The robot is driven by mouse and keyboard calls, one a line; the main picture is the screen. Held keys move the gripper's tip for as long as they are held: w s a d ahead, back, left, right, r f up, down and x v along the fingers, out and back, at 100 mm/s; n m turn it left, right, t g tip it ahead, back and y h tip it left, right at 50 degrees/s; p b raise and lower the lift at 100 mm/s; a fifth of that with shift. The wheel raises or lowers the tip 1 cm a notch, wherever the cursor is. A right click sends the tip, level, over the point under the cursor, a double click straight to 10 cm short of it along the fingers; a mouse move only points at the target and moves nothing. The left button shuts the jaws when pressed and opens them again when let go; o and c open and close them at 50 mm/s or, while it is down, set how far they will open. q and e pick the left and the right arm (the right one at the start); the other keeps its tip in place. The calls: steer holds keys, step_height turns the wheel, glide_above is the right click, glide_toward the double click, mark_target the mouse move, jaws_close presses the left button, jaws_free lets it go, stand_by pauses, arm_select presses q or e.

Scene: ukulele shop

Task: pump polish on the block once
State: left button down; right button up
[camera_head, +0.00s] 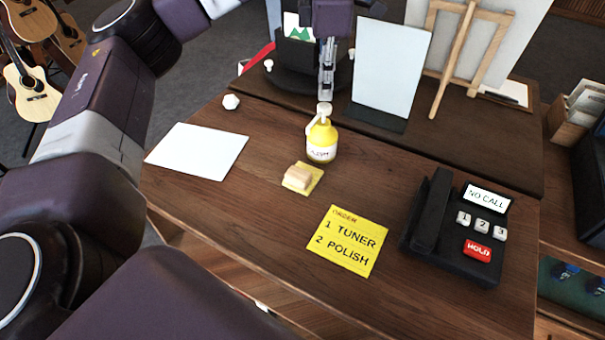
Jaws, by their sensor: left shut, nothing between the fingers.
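A yellow pump bottle (322,143) with a white pump head and a white label stands upright on the wooden table. A small tan block (297,176) lies on a yellow cloth or pad (314,183), in front of the bottle and a little to its left. My left gripper (326,97) points down with its fingers shut and empty, right above the pump head. Whether the fingertips touch the pump head I cannot tell. My right gripper is not in view.
A black phone (455,228) stands at the right. A white sheet (197,151) lies at the left. A white panel on a dark base (389,70) and an easel (456,60) stand behind.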

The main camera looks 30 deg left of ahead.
arm_select(q)
steer(key=shift+r, duration=0.1)
stand_by(0.3)
step_height(320, 180, up, 6)
steer(key=p, duration=0.5)
stand_by(0.5)
